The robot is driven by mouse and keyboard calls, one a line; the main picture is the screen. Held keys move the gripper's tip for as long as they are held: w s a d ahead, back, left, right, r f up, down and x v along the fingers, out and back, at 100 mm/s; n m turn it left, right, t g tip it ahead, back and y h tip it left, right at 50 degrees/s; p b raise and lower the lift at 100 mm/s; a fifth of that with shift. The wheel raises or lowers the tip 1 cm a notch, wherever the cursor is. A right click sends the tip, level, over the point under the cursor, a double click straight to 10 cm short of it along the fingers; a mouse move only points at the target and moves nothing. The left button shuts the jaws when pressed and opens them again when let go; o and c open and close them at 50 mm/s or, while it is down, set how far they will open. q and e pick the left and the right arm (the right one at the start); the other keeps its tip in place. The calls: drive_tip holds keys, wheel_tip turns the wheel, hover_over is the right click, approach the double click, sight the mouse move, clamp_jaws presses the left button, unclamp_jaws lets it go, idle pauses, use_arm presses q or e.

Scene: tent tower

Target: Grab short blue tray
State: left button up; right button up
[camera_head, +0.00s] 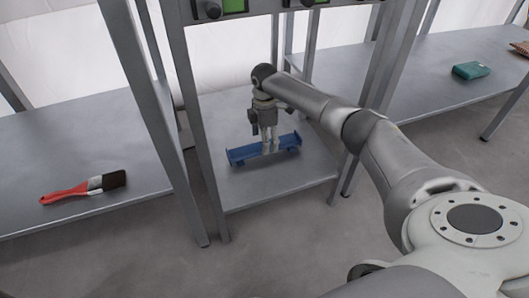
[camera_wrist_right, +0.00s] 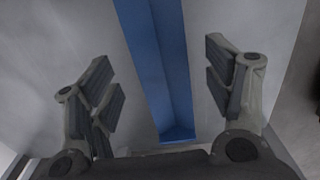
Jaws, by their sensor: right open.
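The short blue tray (camera_head: 240,155) lies on the middle shelf in the head view, a long narrow channel with raised ends. In the right wrist view the tray (camera_wrist_right: 160,65) runs between the two fingers, with one end visible near the palm. My right gripper (camera_head: 268,148) points down over the tray's middle. Its fingers (camera_wrist_right: 165,85) are open on either side of the tray, with gaps on both sides. Whether the fingertips reach down to the tray's height is hard to tell. My left gripper is not in view.
The middle shelf (camera_head: 245,190) sits between metal posts, with devices with green screens (camera_head: 233,5) above. A red-handled brush (camera_head: 85,188) lies on the left shelf (camera_head: 75,135). A teal box (camera_head: 471,70) stands on the right shelf (camera_head: 425,85). The middle shelf's front is clear.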

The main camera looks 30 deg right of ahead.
wheel_tip(320, 180, down, 4)
drive_tip(key=b, duration=0.3)
drive_tip(key=shift+a, duration=0.15)
drive_tip(key=shift+r, duration=0.1)
drive_tip(key=c, duration=1.2)
drive_tip(key=shift+c, duration=0.2)
